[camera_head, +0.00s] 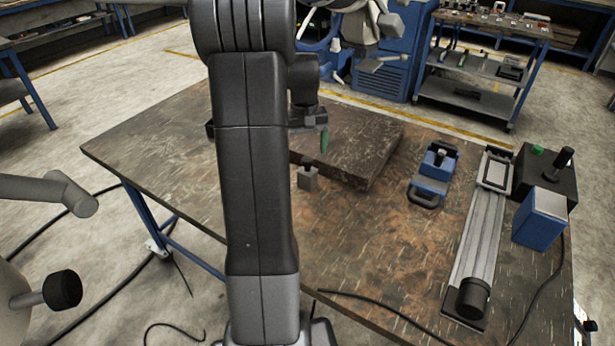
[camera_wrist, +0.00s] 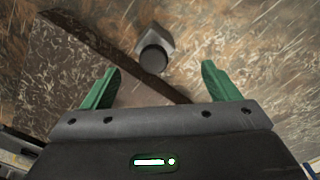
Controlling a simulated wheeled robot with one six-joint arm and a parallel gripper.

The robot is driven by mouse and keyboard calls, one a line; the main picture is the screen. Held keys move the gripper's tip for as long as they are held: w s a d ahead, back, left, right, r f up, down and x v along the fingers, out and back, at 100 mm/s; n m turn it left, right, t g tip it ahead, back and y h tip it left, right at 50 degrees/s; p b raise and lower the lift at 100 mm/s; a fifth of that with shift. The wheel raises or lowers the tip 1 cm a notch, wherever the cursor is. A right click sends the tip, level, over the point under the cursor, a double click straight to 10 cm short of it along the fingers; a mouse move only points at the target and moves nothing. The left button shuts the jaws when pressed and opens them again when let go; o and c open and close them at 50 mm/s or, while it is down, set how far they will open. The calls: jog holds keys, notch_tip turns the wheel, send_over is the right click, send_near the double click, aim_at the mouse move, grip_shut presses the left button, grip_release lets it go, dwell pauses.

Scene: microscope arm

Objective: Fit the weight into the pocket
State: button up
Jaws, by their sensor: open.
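The weight (camera_head: 308,182) is a small grey block with a dark round knob on top. It stands on the table just in front of the dark stone slab. In the wrist view the weight (camera_wrist: 148,36) is at the upper middle, its knob pointing toward the camera. My gripper (camera_head: 323,143) is above and slightly behind the weight in the head view, partly hidden by my arm. In the wrist view my gripper (camera_wrist: 160,68) is open, its green fingers apart with nothing between them. The weight lies just beyond the fingertips. I cannot clearly make out the pocket.
The stone slab (camera_head: 375,150) is close to the gripper. A blue clamp-like device (camera_head: 433,178), a long metal rail (camera_head: 478,235), a blue box (camera_head: 541,218) and a dark control box (camera_head: 560,182) with a lever stand to the right. The table (camera_head: 375,255) is mostly clear in front.

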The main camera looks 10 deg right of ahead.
aim_at(307, 158)
jog(key=shift+s+d+f, duration=0.1)
jog(key=shift+d+f, duration=0.1)
jog(key=shift+f, duration=1.5)
jog(key=shift+s+d+f, duration=0.1)
jog(key=shift+d+f, duration=0.1)
jog(key=shift+f, duration=1.5)
jog(key=shift+w, duration=0.1)
jog(key=c, duration=1.7)
jog(key=shift+r, duration=0.1)
grip_shut()
